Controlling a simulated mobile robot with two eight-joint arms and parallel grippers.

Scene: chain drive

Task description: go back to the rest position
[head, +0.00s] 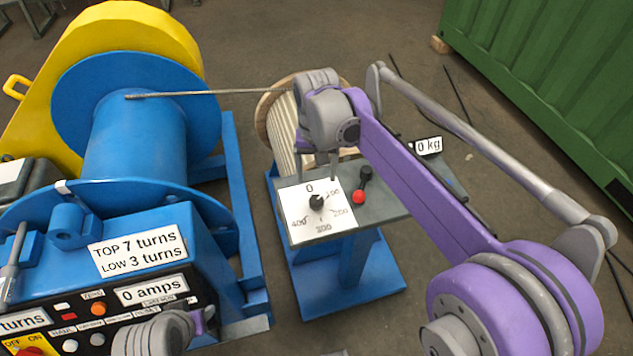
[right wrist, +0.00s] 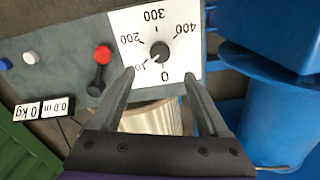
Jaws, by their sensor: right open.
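My right gripper (head: 317,165) is open and empty above the small grey control desk (head: 380,218). The right wrist view shows its two fingers (right wrist: 158,82) apart, with the lower edge of the white dial plate (right wrist: 180,20) between them. The black dial knob (head: 316,202) is on that plate, just beyond the fingertips in the right wrist view (right wrist: 158,52). I cannot tell whether the fingers touch the plate. A grey and purple part of my left arm shows at the bottom edge of the head view; its jaws are not visible.
A red-tipped lever (head: 360,195) stands beside the dial. A blue winch drum (head: 135,140) with a yellow guard (head: 120,30) is at left, its rope (head: 210,93) running to a wooden reel (head: 268,110). A green container (head: 560,80) stands at back right.

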